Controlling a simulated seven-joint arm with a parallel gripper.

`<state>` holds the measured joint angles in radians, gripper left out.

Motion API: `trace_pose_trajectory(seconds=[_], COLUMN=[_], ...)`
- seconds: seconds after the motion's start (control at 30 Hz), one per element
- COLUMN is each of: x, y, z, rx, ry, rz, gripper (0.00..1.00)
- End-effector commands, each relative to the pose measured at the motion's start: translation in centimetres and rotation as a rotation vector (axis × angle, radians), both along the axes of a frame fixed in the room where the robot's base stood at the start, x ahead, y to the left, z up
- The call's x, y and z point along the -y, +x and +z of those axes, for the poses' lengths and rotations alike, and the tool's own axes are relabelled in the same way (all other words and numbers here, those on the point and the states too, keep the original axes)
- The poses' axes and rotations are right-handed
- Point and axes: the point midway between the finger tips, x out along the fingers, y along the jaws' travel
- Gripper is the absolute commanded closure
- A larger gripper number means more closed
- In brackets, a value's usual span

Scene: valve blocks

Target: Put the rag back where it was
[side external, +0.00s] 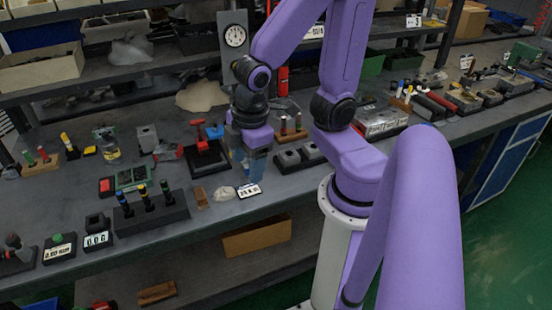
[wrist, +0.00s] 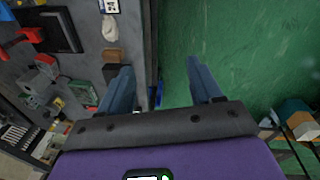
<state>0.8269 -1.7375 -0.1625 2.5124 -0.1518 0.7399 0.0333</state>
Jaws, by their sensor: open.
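A small crumpled beige lump (side external: 223,193), possibly the rag, lies on the bench near its front edge. A larger tan cloth-like piece (side external: 202,95) lies at the back of the bench; I cannot tell which is the rag. My gripper (side external: 250,163) is above the front part of the bench, to the right of the small lump. In the wrist view my gripper (wrist: 161,85) is open, with nothing held between its fingers.
A white label plate (side external: 249,190) and a brown block (side external: 201,197) flank the small lump. A red-handled valve on a black base (side external: 207,158) stands left of my gripper. A black block with several pegs (side external: 151,212) is further left. The bench edge drops to green floor (wrist: 250,50).

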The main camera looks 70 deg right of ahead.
Motion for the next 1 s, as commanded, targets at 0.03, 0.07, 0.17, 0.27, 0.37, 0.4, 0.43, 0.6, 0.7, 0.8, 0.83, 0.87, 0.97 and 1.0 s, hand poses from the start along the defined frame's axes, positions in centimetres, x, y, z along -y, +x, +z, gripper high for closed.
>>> trace_pose_trajectory(seconds=[0.03,0.07,0.17,0.27,0.37,0.4,0.43,0.6,0.7,0.8,0.83,0.87,0.97,1.0], x=[-0.3,-0.4,-0.6,-0.6,-0.6,-0.6,-0.6,-0.6,-0.6,-0.6,-0.6,-0.6,-0.6,-0.6], y=[-1.5,-2.3,-4.6,-6.0,-6.6,-6.6,-6.7,-6.6,-6.6,-6.6,-6.6,-6.6,-6.6,-6.6], z=[0.8,1.1,1.9,2.5,2.7,2.7,2.7,2.7,2.7,2.7,2.7,2.7,2.7,2.7], rx=[-0.016,-0.029,-0.066,-0.091,-0.102,-0.104,-0.105,-0.104,-0.104,-0.103,-0.103,-0.103,-0.103,-0.103], ry=[0.014,0.019,0.03,0.036,0.039,0.039,0.038,0.038,0.038,0.037,0.037,0.037,0.038,0.038], rz=[0.03,0.041,0.078,0.101,0.113,0.114,0.114,0.113,0.113,0.113,0.112,0.112,0.112,0.112], gripper=[0.35,0.35,0.35,0.35,0.35,0.35,0.35,0.35,0.35,0.35,0.35,0.35,0.35,0.35])
